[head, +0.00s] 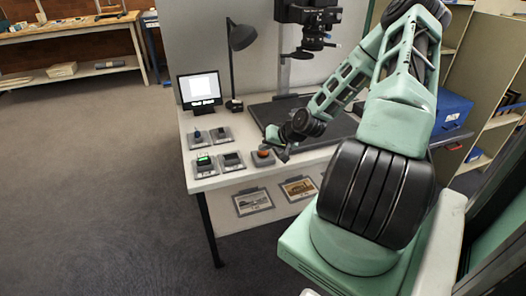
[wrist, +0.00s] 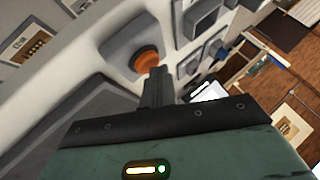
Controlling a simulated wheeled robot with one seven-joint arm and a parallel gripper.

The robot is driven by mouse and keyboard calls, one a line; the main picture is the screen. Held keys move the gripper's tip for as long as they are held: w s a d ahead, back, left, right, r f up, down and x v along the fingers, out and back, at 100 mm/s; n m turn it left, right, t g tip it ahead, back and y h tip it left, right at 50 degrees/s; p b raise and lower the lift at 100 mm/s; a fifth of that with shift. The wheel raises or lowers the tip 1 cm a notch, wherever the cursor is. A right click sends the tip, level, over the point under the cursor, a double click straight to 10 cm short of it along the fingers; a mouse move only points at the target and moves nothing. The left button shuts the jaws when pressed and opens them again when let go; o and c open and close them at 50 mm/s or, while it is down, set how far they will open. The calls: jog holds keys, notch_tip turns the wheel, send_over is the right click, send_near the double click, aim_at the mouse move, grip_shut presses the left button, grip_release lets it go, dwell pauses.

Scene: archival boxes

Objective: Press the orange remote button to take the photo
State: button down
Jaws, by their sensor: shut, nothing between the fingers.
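The orange button (head: 263,153) sits on a small grey box near the front edge of the white table. In the wrist view the orange button (wrist: 146,59) is a round cap on its grey housing (wrist: 125,45). My gripper (head: 283,156) is just to the right of the button in the head view. In the wrist view my gripper's shut fingers (wrist: 156,75) point at the button and overlap its lower edge. I cannot tell whether the fingertips touch it. The gripper holds nothing.
A monitor (head: 200,89) and a black lamp (head: 240,38) stand behind. A dark copy board (head: 330,125) lies to the right under a camera (head: 313,17).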

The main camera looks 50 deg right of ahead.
aim_at(266, 153)
jog(key=shift+r, duration=0.1)
dwell(0.3)
jog(key=shift+r+p, duration=0.8)
jog(key=shift+p, duration=0.2)
jog(key=shift+r, duration=0.15)
notch_tip(266, 153, up, 5)
jog(key=p, duration=0.5)
dwell(0.4)
